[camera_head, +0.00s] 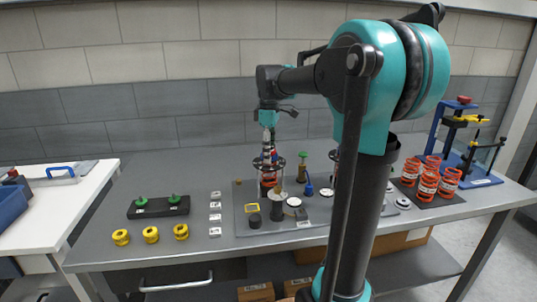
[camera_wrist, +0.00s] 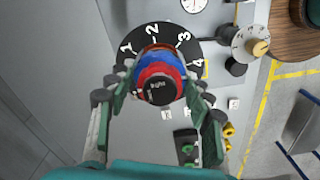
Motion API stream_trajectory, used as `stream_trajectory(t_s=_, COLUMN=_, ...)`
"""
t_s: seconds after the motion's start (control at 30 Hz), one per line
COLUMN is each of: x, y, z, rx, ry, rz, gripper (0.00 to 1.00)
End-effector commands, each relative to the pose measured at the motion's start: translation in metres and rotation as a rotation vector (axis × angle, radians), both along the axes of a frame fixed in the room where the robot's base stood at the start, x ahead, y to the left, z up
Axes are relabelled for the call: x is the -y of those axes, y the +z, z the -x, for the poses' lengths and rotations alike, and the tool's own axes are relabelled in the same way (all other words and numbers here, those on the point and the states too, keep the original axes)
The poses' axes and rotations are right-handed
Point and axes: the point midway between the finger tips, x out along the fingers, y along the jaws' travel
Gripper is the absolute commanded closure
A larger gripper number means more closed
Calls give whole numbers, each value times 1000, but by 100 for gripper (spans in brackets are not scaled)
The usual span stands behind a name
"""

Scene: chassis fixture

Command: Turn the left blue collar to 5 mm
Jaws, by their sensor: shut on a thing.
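In the wrist view the blue collar (camera_wrist: 155,60) shows as a band in a stack, with a red ring (camera_wrist: 150,74) and a dark lettered cap (camera_wrist: 158,92) nearer the camera. A black dial plate (camera_wrist: 130,42) with white numbers 1 to 4 lies behind it. My gripper (camera_wrist: 158,82) has a finger on each side of this stack and is shut on the blue collar; the exact contact is partly hidden. In the head view my gripper (camera_head: 268,148) points down over the left fixture post, where the collar is too small to make out clearly.
A grey fixture plate (camera_head: 245,222) carries several small parts. Yellow rings (camera_head: 151,234) and a black block with green knobs (camera_head: 150,210) stand to the left. Red springs (camera_head: 428,187) and a blue press (camera_head: 478,172) stand at right.

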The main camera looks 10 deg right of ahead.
Motion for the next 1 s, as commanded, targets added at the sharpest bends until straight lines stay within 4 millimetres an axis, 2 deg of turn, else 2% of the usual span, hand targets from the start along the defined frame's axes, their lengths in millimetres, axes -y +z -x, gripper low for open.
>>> stream_trajectory(t_s=0.53, x=0, y=-1, z=0, rx=0, ry=-668, rz=0, gripper=81)
stream_trajectory(t_s=0.7, x=0, y=-1, z=0, rx=0, ry=-752, rz=0, gripper=81)
stream_trajectory(t_s=0.87, x=0, y=-1, z=0, rx=0, ry=-753, rz=0, gripper=81)
stream_trajectory(t_s=0.9, x=0, y=-1, z=0, rx=0, ry=-753, rz=0, gripper=47)
stream_trajectory(t_s=1.0, x=0, y=-1, z=0, rx=0, ry=-752, rz=0, gripper=34)
